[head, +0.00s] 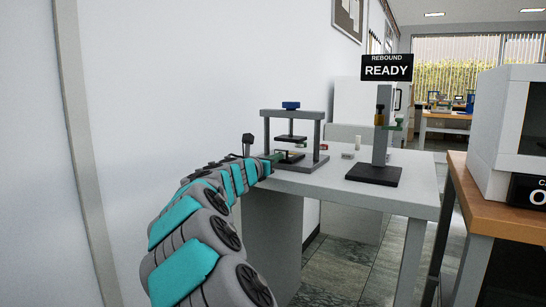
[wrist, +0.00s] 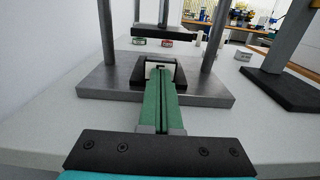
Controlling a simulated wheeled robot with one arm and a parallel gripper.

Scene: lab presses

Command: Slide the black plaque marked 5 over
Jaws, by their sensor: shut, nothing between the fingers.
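My gripper (wrist: 160,84) has green fingers pressed together, with nothing between them. In the wrist view it points into the press, at a small black block with a pale inset (wrist: 161,68) on the press's base. The fingertips are at or just before this block; I cannot tell whether they touch. A dark mark shows on the inset, but I cannot read a 5, so I cannot confirm it is the plaque. The grey press (head: 323,140) has two posts, a blue knob and a dark upper plate (wrist: 165,31) above the block. In the head view my gripper (head: 277,157) reaches its left side.
A stand on a black base (head: 374,174) is right of the press, under a "REBOUND READY" sign (head: 387,67). The white table's front right (head: 410,195) is clear. A wall is left.

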